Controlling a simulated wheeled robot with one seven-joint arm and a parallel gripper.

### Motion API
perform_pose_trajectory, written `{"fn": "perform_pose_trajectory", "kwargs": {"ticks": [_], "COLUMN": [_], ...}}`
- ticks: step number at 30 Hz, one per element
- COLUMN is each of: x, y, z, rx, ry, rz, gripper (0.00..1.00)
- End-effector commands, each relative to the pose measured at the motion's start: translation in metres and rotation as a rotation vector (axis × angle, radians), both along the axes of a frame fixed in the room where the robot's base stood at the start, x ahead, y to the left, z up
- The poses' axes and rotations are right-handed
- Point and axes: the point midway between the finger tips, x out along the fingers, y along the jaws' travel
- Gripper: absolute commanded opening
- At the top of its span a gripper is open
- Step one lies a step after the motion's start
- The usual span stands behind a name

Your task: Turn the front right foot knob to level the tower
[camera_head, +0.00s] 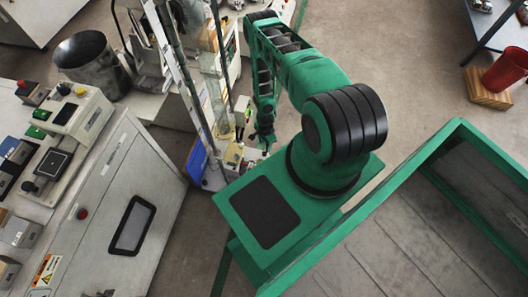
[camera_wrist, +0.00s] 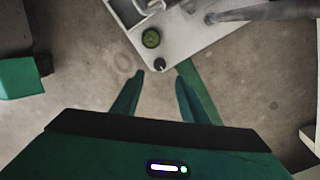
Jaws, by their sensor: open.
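The tower (camera_head: 222,97) stands left of my arm in the head view, with tall dark posts and a clear column. Its pale base plate (camera_wrist: 192,32) shows at the top of the wrist view. A small dark knob (camera_wrist: 160,64) sits at the plate's near corner, and a round green disc like a bubble level (camera_wrist: 151,38) lies just behind it. My gripper (camera_wrist: 160,82) is open and empty. Its fingertips are spread to either side, with the dark knob just ahead of the gap. My gripper (camera_head: 263,136) also shows beside the tower's base, where the knob is hard to make out.
A grey cabinet (camera_head: 120,205) with instruments on top stands at the left. A dark metal bucket (camera_head: 92,62) is behind it. A red cup (camera_head: 507,70) stands on a wooden block (camera_head: 486,91) at the far right. Bare floor (camera_head: 410,70) lies right of my arm.

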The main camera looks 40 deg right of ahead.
Motion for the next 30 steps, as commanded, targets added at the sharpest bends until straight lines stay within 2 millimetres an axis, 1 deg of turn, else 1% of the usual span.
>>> {"fn": "perform_pose_trajectory", "kwargs": {"ticks": [1, 3, 9, 15, 21, 30], "x": [-0.001, -0.001, -0.001, 0.000, 0.000, 0.000], "y": [0.001, 0.002, 0.001, 0.002, 0.002, 0.002], "z": [-0.009, -0.021, -0.053, -0.077, -0.087, -0.088], "rx": [0.000, 0.000, -0.001, 0.000, 0.000, 0.000], "ry": [0.001, 0.002, 0.001, 0.001, 0.001, 0.001], "rz": [0.003, 0.004, 0.003, 0.005, 0.005, 0.005], "gripper": [0.40, 0.40, 0.40, 0.40, 0.40, 0.40]}}
